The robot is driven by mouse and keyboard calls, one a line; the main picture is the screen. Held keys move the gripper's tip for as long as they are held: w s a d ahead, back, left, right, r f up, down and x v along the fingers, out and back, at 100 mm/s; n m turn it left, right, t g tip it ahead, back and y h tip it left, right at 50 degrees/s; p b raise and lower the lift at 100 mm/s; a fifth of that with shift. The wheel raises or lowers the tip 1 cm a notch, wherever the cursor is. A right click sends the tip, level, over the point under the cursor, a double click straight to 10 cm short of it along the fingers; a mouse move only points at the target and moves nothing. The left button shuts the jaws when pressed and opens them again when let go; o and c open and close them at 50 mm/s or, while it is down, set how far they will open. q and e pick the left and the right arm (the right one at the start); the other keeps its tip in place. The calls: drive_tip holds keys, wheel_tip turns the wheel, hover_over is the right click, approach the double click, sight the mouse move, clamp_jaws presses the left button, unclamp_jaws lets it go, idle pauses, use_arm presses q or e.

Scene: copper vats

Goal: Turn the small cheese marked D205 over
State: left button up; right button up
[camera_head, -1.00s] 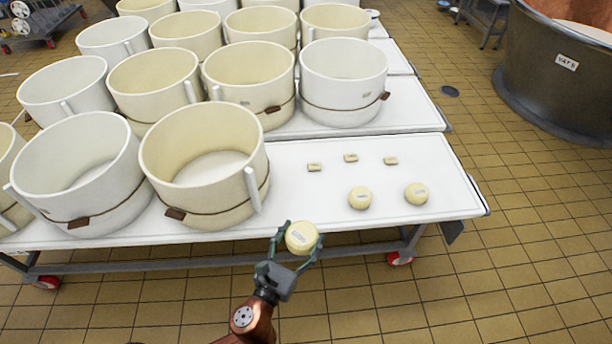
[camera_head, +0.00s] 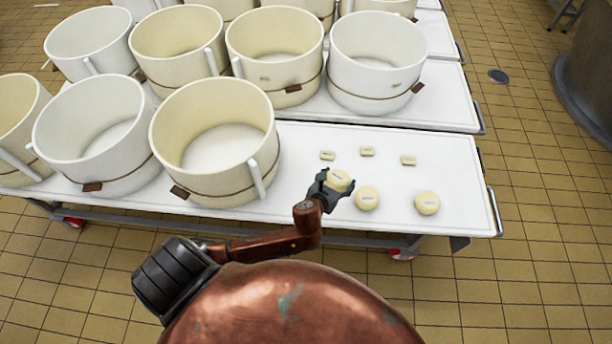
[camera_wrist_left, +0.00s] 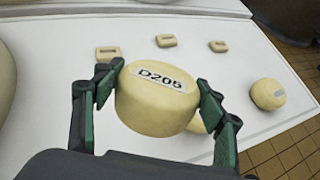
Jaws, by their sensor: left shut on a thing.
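The small cheese marked D205 (camera_wrist_left: 156,100) is a pale yellow round with a white label that reads D205. In the left wrist view it sits between the two green-padded fingers of my left gripper (camera_wrist_left: 160,122), label side up and tilted toward the camera. In the head view my left gripper (camera_head: 332,187) is shut on the cheese (camera_head: 340,180) over the white table, left of two other cheeses. I cannot tell how far the cheese is above the table. My right gripper is not in view.
Two similar labelled cheeses, one in the middle (camera_head: 367,198) and one at the right (camera_head: 427,203), lie on the white table (camera_head: 465,190). Several small blocks (camera_head: 367,151) lie behind them. Large cream tubs (camera_head: 215,140) crowd the left. A dark vat (camera_head: 592,80) stands at the far right.

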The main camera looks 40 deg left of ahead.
sight(335, 176)
use_arm(q)
drive_tip(key=a+f+g+p, duration=0.1)
drive_tip(key=w+a+f+n+g+p, duration=0.1)
drive_tip(key=g+p, duration=0.1)
drive_tip(key=shift+w+a+f+g, duration=0.1)
drive_tip(key=shift+w+a+g, duration=0.1)
drive_tip(key=shift+g, duration=0.1)
drive_tip(key=s+a+f+n+g+h+p, duration=0.1)
drive_tip(key=s+a+n+g+p, duration=0.2)
drive_tip(key=s+a+g+p, duration=0.5)
use_arm(e)
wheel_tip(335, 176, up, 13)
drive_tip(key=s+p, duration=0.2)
drive_tip(key=p, duration=0.1)
use_arm(q)
drive_tip(key=shift+g, duration=0.5)
drive_tip(key=f+b, duration=0.2)
drive_tip(key=w+d+f+b, duration=0.1)
drive_tip(key=f+b, duration=0.1)
drive_tip(key=f, duration=0.1)
drive_tip(key=w+d+f+b, duration=0.1)
drive_tip(key=f+b, duration=0.1)
drive_tip(key=shift+w+f+b, duration=0.1)
drive_tip(key=shift+f+b, duration=0.1)
drive_tip(key=shift+b, duration=0.15)
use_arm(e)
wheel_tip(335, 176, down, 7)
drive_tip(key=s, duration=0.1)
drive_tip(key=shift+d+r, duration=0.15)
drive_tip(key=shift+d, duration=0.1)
